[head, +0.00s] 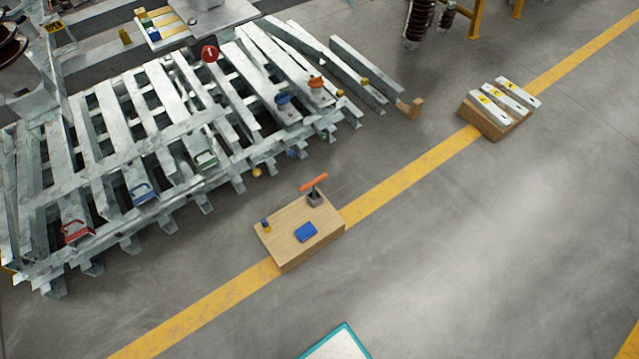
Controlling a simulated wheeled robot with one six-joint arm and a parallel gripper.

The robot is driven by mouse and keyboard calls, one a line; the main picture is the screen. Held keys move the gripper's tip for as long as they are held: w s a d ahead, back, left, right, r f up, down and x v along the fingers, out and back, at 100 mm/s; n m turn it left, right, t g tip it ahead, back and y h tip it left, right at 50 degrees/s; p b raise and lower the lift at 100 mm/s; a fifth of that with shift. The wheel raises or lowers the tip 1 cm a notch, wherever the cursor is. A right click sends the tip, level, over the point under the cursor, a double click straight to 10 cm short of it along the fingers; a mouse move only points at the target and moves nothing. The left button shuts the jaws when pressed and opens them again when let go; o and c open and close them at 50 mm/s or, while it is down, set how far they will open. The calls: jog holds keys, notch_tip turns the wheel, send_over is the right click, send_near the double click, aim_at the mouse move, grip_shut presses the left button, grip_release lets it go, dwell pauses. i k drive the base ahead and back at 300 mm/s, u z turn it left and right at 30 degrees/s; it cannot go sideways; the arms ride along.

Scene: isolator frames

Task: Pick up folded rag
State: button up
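A small flat blue piece, which looks like the folded rag (306,232), lies on the top of a wooden box (285,228) near the middle of the head view. It lies toward the front right of the box top and nothing covers it. A dark block with an orange handle (314,183) stands at the box's back right corner. My gripper is not in view.
A galvanized steel frame (165,130) with coloured handles fills the upper left. Another wooden block (484,121) carrying pale labelled bars stands at upper right. A yellow floor line (405,180) runs past both. A white teal-edged panel (340,345) shows at the bottom. The right floor is clear.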

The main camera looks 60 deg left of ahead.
aim_at(305, 233)
jog(key=u, duration=1.95)
